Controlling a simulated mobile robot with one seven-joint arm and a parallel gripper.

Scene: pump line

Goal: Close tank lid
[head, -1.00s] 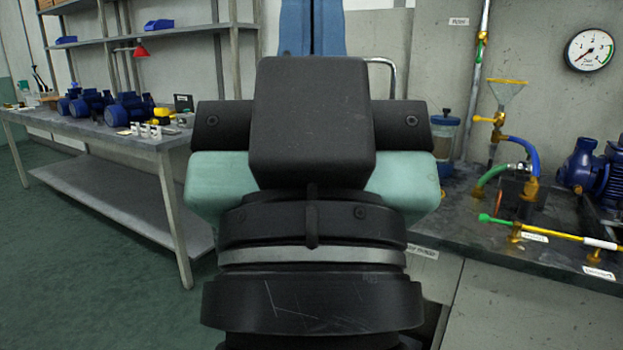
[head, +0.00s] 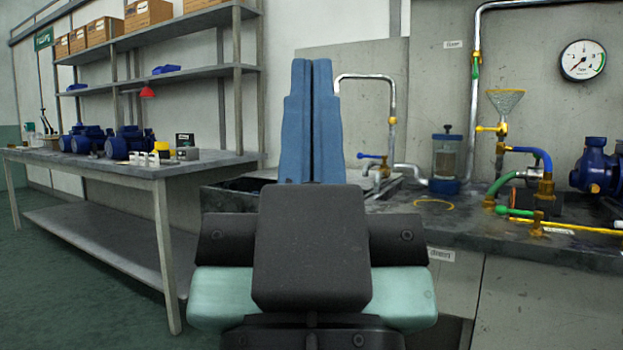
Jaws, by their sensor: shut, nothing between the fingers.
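My gripper (head: 313,64) shows from behind in the head view, with two long blue fingers side by side, shut and empty. Its black body fills the lower middle, with pale green blocks at both sides. The fingers point up and away in front of the grey wall. A clear cylinder (head: 446,160) with a blue top and base stands on the bench, right of the gripper and apart from it. A dark open-topped basin (head: 225,197) is partly hidden behind my gripper. I cannot tell which of these is the tank, and no hinged lid is clearly visible.
The dark bench (head: 400,222) carries a blue-handled tap (head: 370,156), a yellow ring (head: 433,203), a funnel (head: 505,101), hoses and a blue pump (head: 597,170). A gauge (head: 583,60) hangs above. A left table (head: 110,172) holds several blue motors. Floor is free at the lower left.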

